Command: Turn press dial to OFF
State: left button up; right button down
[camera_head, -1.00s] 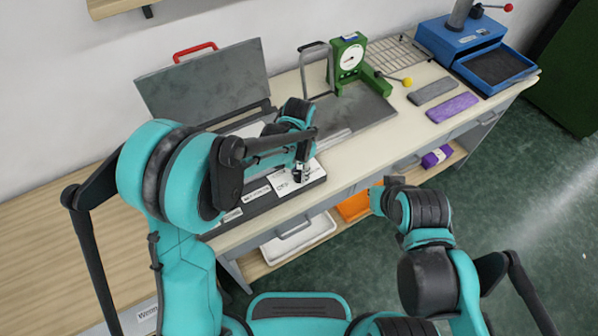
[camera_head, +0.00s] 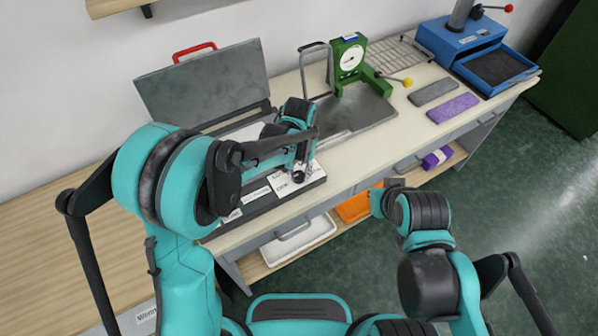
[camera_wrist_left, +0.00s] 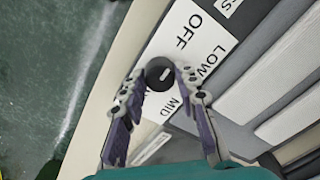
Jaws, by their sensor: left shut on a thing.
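The press dial (camera_wrist_left: 158,74) is a round black knob with a short white mark, on a white label plate (camera_wrist_left: 205,40) printed OFF, LOW and MID. In the left wrist view, my left gripper (camera_wrist_left: 160,82) has one finger on each side of the dial and is shut on it. The white mark's exact setting is hard to read. In the head view, the dial (camera_head: 298,176) shows at the front edge of the press, below my left gripper (camera_head: 302,168). My right gripper (camera_head: 389,185) is in front of the bench, away from the dial, its jaws unclear.
The press lid (camera_head: 205,88) with a red handle stands open. A green dial scale (camera_head: 348,62), a wire rack (camera_head: 400,52), grey and purple blocks (camera_head: 452,107) and a blue machine (camera_head: 465,42) stand to the right. A shelf below holds white and orange trays.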

aim_at(299, 174)
dwell(0.3)
pick_arm(q)
jog(key=o, duration=1.2)
jog(key=shift+c, duration=0.2)
notch_tip(299, 174, up, 12)
jog(key=s+a+n+t+b, duration=0.1)
jog(key=s+a+t, duration=0.6)
jog(key=s+a, duration=0.8)
jog(key=a+n, duration=0.1)
jog(key=a, duration=0.2)
jog(key=shift+n, duration=0.4)
